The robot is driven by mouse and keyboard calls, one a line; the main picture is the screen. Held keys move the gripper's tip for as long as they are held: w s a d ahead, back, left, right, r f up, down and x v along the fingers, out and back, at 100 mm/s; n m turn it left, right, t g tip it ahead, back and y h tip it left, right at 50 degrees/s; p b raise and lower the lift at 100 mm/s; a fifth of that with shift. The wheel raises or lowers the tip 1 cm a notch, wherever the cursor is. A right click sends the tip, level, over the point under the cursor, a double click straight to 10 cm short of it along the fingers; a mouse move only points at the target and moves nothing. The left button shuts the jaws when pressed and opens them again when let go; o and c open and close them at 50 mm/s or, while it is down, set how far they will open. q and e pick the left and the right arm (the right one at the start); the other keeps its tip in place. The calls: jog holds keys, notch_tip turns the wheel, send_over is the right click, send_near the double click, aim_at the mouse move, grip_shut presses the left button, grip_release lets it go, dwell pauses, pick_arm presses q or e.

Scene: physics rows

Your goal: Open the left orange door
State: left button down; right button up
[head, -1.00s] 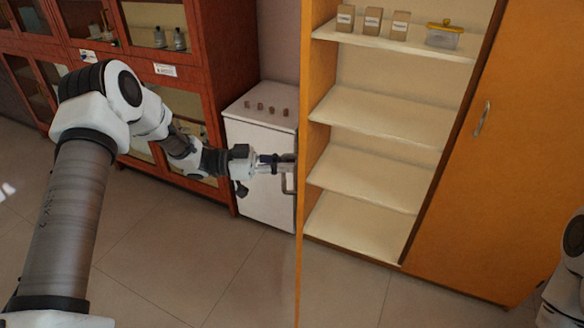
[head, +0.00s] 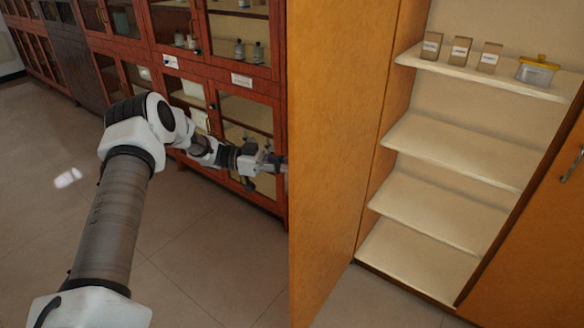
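The left orange door (head: 335,130) stands swung open at the left of the cupboard, its broad inner face turned toward me. Its outer face and handle are hidden from this side. My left gripper (head: 277,163) is at the door's free edge, on the outer side. Its fingertips go behind the edge, so I cannot see whether they are closed on the handle. My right gripper is out of view.
The open cupboard has cream shelves (head: 455,150), with small boxes (head: 461,50) and a yellow-lidded container (head: 536,72) on top. The right orange door (head: 540,240) is shut. Red-brown glass cabinets (head: 225,85) stand behind my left arm. Floor at left is clear.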

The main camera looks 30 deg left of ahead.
pick_arm(q)
jog(key=c, duration=1.2)
grip_release()
jog(key=shift+s, duration=0.1)
jog(key=shift+a, duration=0.1)
jog(key=v, duration=1.1)
jog(key=shift+s+a, duration=0.2)
jog(key=shift+a, duration=0.15)
